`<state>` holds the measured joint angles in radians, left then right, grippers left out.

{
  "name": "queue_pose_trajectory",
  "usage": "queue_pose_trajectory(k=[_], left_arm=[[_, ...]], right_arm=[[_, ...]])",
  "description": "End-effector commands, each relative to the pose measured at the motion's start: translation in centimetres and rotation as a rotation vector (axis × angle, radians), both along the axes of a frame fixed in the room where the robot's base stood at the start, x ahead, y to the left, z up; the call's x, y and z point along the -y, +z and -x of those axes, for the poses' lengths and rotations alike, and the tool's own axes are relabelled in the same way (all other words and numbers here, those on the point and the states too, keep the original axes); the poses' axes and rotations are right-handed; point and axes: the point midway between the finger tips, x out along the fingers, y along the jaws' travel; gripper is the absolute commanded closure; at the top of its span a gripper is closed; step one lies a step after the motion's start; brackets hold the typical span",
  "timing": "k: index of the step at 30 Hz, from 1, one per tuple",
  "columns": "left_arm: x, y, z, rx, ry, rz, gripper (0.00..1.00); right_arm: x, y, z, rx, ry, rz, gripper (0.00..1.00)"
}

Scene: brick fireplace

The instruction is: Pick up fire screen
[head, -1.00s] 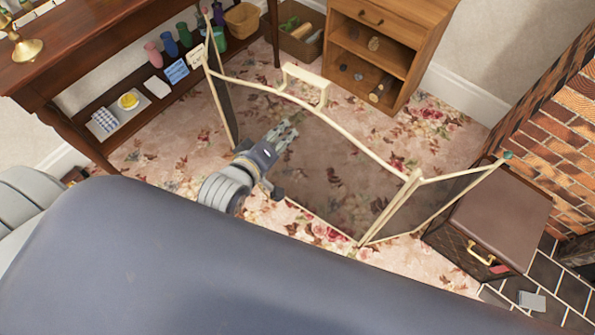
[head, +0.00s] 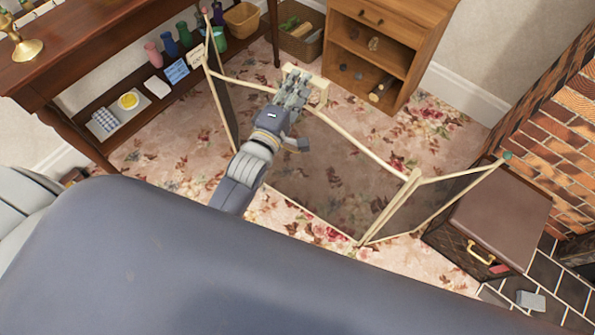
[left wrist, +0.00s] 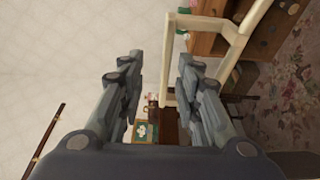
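The fire screen (head: 340,165) stands unfolded on the floral carpet, with a cream frame, dark see-through mesh panels and a cream handle on its top edge. My left gripper (head: 295,85) is at the handle in the head view and covers most of it. In the left wrist view the gripper (left wrist: 160,85) has its fingers apart, with nothing between them close by. The cream handle (left wrist: 210,25) shows there just right of the right finger; whether they touch, I cannot tell. My right gripper is not in view.
A wooden cabinet (head: 415,20) stands behind the screen. A dark wooden table (head: 95,45) with a lower shelf of small items is at the left. A brown chest (head: 500,210) and brick fireplace (head: 560,140) are at the right. Baskets (head: 243,20) stand at the back.

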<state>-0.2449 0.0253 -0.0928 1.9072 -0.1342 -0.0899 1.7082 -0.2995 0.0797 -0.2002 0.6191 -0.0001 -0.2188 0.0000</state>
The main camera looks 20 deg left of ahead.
Motion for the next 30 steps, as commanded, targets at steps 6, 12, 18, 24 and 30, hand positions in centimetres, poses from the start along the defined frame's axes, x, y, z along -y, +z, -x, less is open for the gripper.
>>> queue_pose_trajectory(k=[6, 12, 18, 24, 30], left_arm=[[0.0, -0.3, -1.8, 0.0, 0.0, -0.002, 0.68], [0.1, -0.7, -4.6, 0.001, -0.001, -0.003, 0.68], [0.2, -0.8, -5.6, -0.001, -0.001, -0.002, 0.68], [0.2, -0.8, -5.5, -0.001, -0.001, -0.002, 0.77], [0.2, -0.8, -5.5, -0.002, -0.001, -0.002, 1.0]], right_arm=[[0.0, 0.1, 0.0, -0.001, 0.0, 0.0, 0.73], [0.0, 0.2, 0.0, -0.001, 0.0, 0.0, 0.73], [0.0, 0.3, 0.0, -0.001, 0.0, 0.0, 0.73], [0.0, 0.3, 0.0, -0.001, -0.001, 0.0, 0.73], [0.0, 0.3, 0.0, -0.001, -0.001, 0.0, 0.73]])
